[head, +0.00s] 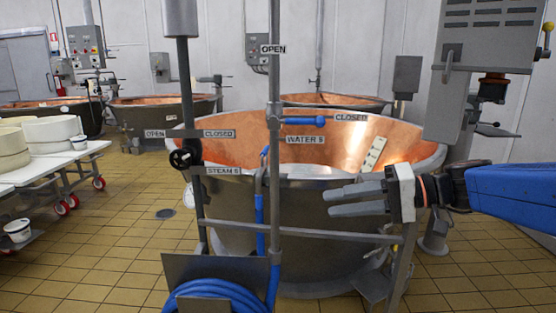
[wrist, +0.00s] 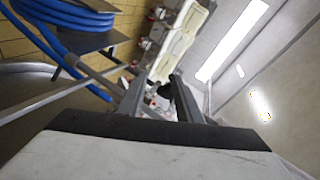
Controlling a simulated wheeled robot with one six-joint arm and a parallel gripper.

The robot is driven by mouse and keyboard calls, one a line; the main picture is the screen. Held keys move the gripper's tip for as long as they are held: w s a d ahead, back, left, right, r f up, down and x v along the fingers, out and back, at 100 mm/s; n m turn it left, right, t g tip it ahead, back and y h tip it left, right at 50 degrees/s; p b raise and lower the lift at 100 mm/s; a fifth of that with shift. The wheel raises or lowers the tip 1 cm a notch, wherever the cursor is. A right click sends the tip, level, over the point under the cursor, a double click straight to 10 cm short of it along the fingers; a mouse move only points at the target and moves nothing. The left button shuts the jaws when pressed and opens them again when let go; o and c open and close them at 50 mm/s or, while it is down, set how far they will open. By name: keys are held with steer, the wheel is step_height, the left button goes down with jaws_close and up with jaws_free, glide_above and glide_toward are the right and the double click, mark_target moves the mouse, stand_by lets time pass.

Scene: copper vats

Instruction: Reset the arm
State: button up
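My gripper (head: 330,202) points left in the head view, in front of the large copper vat (head: 345,140). Its two grey fingers are apart with nothing between them. In the wrist view my gripper (wrist: 157,82) also shows its fingers apart, with a gap between them. My blue arm comes in from the right edge of the head view. The fingers are to the right of the upright pipes and appear just above the grey horizontal rail (head: 300,232); how far apart in depth they are, I cannot tell.
Blue water valve handle (head: 305,122) lies sideways towards a CLOSED label. A black steam handwheel (head: 185,155) is on the left pipe. A coiled blue hose (head: 215,297) hangs low in front. A grey box (head: 492,35) is upper right. Open tiled floor lies left.

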steer(key=s+d+f+m+g+h, duration=0.1)
steer(key=s+d+f+h, duration=0.2)
steer(key=s+f+h, duration=0.35)
steer(key=s+d+f+h, duration=0.35)
steer(key=s+f, duration=0.35)
steer(key=f, duration=0.3)
steer(key=s+d+f+t+h, duration=0.2)
steer(key=d+h, duration=0.2)
steer(key=d, duration=0.4)
steer(key=shift+s+d+f, duration=0.15)
steer(key=shift+d+f, duration=0.1)
steer(key=shift+f, duration=0.1)
